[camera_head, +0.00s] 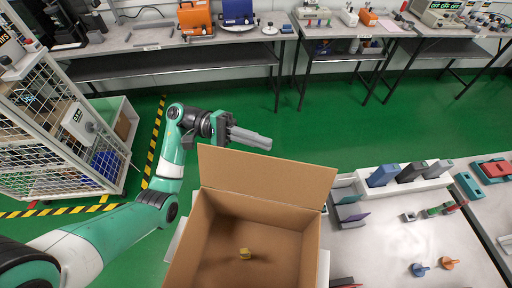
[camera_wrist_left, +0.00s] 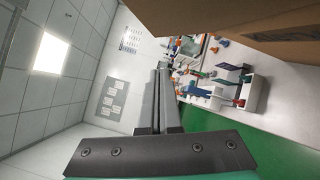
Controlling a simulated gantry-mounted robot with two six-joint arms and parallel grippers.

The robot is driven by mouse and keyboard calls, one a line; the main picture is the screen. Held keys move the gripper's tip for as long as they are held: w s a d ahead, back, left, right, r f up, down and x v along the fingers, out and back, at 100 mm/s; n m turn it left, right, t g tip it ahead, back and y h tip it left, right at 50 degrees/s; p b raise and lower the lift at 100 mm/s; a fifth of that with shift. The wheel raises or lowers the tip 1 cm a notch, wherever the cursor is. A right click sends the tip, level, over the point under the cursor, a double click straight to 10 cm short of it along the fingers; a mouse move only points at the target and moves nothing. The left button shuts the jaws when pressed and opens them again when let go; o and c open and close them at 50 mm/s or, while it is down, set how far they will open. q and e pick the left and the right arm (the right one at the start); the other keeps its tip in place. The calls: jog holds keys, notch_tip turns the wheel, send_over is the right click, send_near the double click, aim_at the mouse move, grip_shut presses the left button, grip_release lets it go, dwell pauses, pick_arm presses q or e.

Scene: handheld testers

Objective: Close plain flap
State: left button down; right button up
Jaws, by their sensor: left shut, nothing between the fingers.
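An open cardboard box (camera_head: 262,218) stands at the lower middle of the head view. Its plain brown flap (camera_head: 268,180) on the far side is raised and leans away from the opening. My left gripper (camera_head: 268,144) is just beyond and above the flap's top edge, fingers together and empty, pointing right. In the left wrist view the shut fingers (camera_wrist_left: 160,75) point up the picture, and brown cardboard (camera_wrist_left: 235,18) fills the upper right corner. My right gripper is not in view.
A pale table (camera_head: 385,245) to the right holds a rack of grey and blue devices (camera_head: 398,174) and small orange and blue parts. A white wire cage (camera_head: 60,120) stands at left. A bench (camera_head: 170,35) runs along the back. Green floor lies open between.

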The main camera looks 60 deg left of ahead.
aim_at(262, 178)
pick_arm(q)
jog(key=s+d, duration=0.1)
jog(key=s+d+r, duration=0.1)
jog(key=shift+s+d+r+p, duration=0.3)
jog(key=shift+s+d+p, duration=0.05)
jog(key=shift+p, duration=0.05)
